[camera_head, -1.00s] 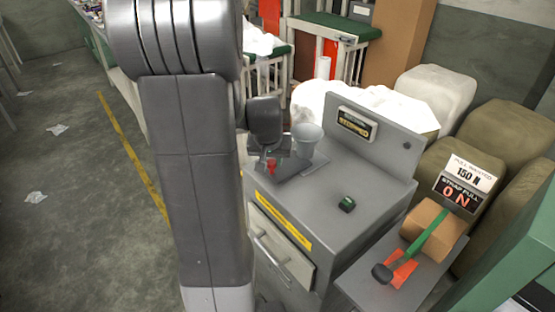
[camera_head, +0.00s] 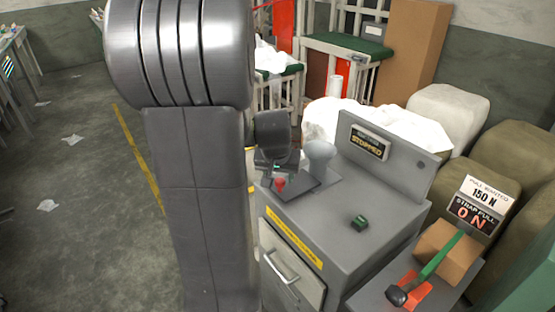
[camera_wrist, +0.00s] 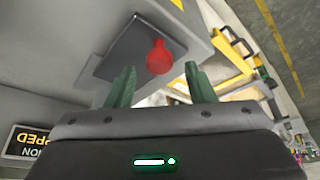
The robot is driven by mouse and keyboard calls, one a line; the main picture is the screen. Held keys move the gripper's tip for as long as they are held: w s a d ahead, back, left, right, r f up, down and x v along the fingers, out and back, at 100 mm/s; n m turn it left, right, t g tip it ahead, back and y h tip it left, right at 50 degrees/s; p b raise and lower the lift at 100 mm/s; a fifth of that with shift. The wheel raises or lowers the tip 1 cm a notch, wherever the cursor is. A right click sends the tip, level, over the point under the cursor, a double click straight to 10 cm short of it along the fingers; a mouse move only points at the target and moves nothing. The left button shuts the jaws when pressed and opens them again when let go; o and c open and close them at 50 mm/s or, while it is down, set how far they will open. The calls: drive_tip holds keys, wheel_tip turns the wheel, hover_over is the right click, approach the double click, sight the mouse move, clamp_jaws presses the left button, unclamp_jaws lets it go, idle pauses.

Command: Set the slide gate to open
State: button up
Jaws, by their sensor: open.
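A red knob (camera_head: 280,184) stands on a dark flat plate (camera_head: 304,187) on top of a grey machine cabinet (camera_head: 335,218). I cannot tell for sure that these are the slide gate, and no open or shut marking is readable. In the wrist view the red knob (camera_wrist: 159,57) lies just beyond and between my green fingertips, over the dark plate (camera_wrist: 120,62). My gripper (camera_wrist: 162,78) is open and empty, with gaps seen on both sides of the knob. In the head view my gripper (camera_head: 278,172) is just above the knob, its fingers mostly hidden.
A panel reading STOPPED (camera_head: 370,143) rises behind. A side shelf holds a strapped box (camera_head: 444,254).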

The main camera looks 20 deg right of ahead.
drive_tip(key=v, duration=1.2)
drive_tip(key=shift+f, duration=0.15)
drive_tip(key=x, duration=1.3)
drive_tip(key=shift+w+f, duration=0.15)
drive_tip(key=shift+f, duration=0.1)
drive_tip(key=shift+d, duration=0.2)
drive_tip(key=shift+w, duration=0.1)
drive_tip(key=shift+r, duration=0.1)
